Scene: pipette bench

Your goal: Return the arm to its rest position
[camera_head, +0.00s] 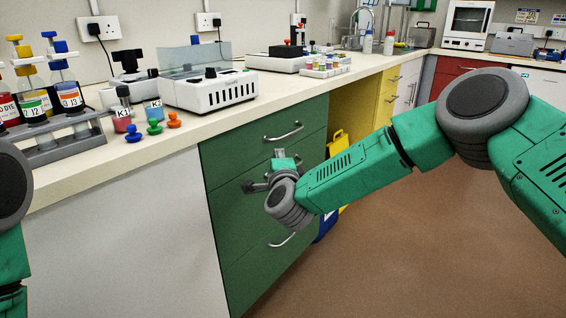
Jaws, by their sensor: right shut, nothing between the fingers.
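My right arm comes in from the right, with green links and grey joints. It reaches down and left in front of the green drawer unit (232,152). My right gripper (252,186) is at the end of it, in front of the middle drawer, below the top drawer's handle (284,132). The gripper is small in the picture, shut and empty. I cannot tell whether it touches the drawer front. Part of my left arm shows at the left edge, but its gripper is out of view.
The white counter (190,124) runs above the drawers. On it stand a rack (62,142) of coloured vials, a white device (208,92) and several coloured stoppers (154,127). A yellow container (340,144) stands beside the drawers. The brown floor (410,250) is clear.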

